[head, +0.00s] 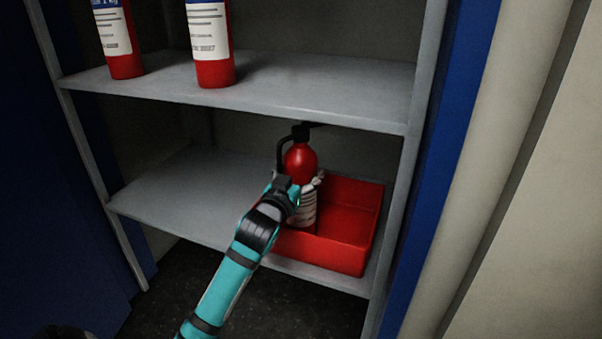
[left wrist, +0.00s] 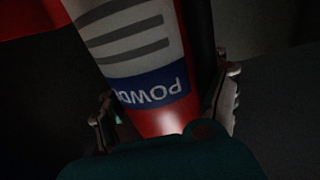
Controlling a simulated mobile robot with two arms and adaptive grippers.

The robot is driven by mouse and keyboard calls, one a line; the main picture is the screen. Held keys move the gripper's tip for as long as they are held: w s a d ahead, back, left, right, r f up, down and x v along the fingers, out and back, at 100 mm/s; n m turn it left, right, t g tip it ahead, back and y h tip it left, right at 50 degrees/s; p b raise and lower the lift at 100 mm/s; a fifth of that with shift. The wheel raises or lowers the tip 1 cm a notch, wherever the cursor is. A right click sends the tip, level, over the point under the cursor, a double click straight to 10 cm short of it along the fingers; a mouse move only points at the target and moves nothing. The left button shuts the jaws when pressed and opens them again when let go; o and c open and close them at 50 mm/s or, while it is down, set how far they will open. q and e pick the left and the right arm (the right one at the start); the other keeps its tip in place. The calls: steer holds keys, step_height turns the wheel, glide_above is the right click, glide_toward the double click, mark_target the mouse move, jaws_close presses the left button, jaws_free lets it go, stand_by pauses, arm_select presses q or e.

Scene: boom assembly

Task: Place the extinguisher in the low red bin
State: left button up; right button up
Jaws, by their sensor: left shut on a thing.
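A red fire extinguisher (head: 300,160) with a black handle and a white label stands roughly upright at the low red bin (head: 350,238), over its left part. The bin sits on the lower shelf at the right. My left gripper (head: 290,192) is shut on the extinguisher's body from the front. In the left wrist view the extinguisher (left wrist: 135,55) lies between the two fingers of the gripper (left wrist: 165,110). The extinguisher's base is hidden, so I cannot tell whether it touches the bin floor. My right gripper is not in view.
Two more extinguishers stand on the shelf above, one at the left (head: 122,62) and one in the middle (head: 214,72). The upper shelf (head: 320,88) is close above the held extinguisher's handle. The lower shelf (head: 180,195) is bare left of the bin.

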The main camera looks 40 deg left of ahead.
arm_select(q)
steer(key=shift+r, duration=0.4)
steer(key=o, duration=1.3)
steer(key=shift+f, duration=0.4)
steer(key=o, duration=0.4)
steer(key=shift+s+r, duration=0.1)
